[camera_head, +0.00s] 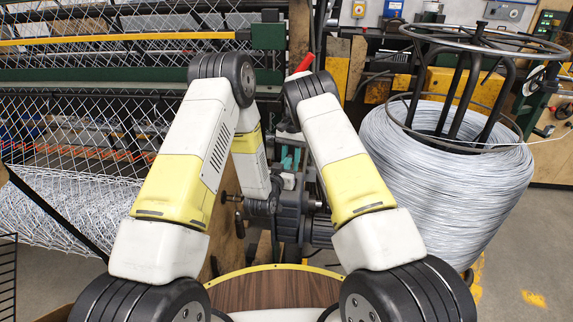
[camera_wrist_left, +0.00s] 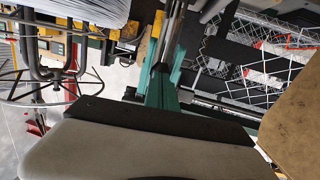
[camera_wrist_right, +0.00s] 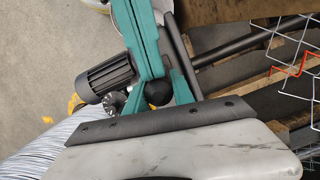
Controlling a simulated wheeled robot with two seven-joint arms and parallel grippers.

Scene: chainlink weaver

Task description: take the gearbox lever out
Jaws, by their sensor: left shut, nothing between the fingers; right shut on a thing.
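A dark gearbox (camera_head: 290,216) with a ribbed motor (camera_head: 319,232) stands beyond the wooden top, between my arms.
A large coil of wire (camera_head: 440,190) stands on the right. Wire mesh (camera_head: 60,170) hangs on the left. A brown panel (camera_wrist_left: 290,125) is near my left wrist. A red handle (camera_head: 305,63) shows behind my right elbow. The floor at the far right is clear.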

